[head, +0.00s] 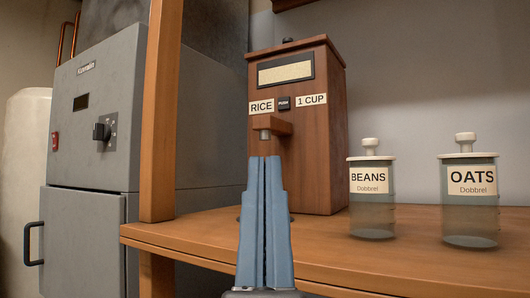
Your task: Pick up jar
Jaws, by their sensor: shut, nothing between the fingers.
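Two clear jars with pale knobbed lids stand upright on the wooden shelf (390,258). The jar labelled BEANS (373,218) is right of the rice dispenser, and the jar labelled OATS (470,222) is farther right. My gripper (264,158) is in the lower middle of the head view, its two blue fingers pointing up and pressed together, holding nothing. It is left of both jars and apart from them. Its fingers cover part of the dispenser's lower front.
A wooden dispenser (325,150) labelled RICE and 1 CUP stands on the shelf behind my gripper. A wooden post (160,110) rises at the shelf's left end. A grey metal cabinet (85,170) with a knob and handle is at left. Bare shelf lies in front of the jars.

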